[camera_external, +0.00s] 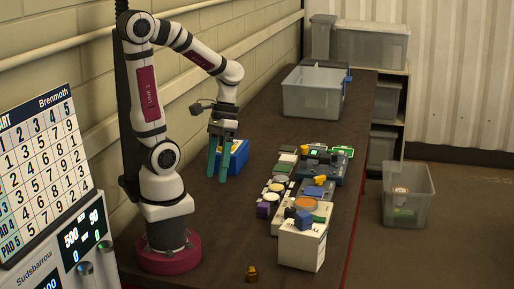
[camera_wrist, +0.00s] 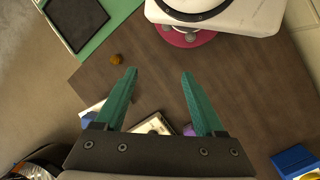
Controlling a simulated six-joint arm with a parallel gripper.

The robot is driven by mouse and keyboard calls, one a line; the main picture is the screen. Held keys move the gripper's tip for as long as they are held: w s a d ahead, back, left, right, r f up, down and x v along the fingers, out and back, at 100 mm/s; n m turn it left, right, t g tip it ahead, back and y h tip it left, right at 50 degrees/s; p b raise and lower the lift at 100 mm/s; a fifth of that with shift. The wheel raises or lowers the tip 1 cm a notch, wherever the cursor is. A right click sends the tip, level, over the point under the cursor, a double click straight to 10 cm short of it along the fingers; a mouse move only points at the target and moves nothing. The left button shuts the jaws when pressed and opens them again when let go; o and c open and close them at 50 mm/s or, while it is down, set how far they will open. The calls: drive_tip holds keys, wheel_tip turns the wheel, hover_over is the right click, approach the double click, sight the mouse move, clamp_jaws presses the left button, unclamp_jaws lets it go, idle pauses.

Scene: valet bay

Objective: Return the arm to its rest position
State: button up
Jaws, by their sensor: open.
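My gripper (camera_external: 218,165) hangs with its teal fingers pointing down over the bench, just in front of a blue bin (camera_external: 234,156) by the wall. In the wrist view my gripper (camera_wrist: 158,75) shows its two fingers spread apart, with only bare bench between the tips. Nothing is held. My arm rises from its round red base at the bench's near left, bends over at the top and comes down to the gripper. The blue bin also shows at the lower right of the wrist view (camera_wrist: 296,161).
Several small blocks and devices crowd the bench's right side, with a white box (camera_external: 302,246) at the near end. A small amber object (camera_external: 252,273) lies near the front. A clear grey tub (camera_external: 312,94) stands at the far end. The bench (camera_external: 222,235) is bare between base and clutter.

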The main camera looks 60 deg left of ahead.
drive_tip(key=a+m+t+y, duration=0.1)
drive_tip(key=m, duration=0.1)
drive_tip(key=a+r+m+t+y, duration=0.1)
drive_tip(key=a+m, duration=0.1)
drive_tip(key=s+a+m+t+y, duration=0.1)
drive_tip(key=a+y, duration=0.1)
drive_tip(key=shift+a+r+m, duration=0.1)
drive_tip(key=shift+r+m, duration=0.3)
idle(0.5)
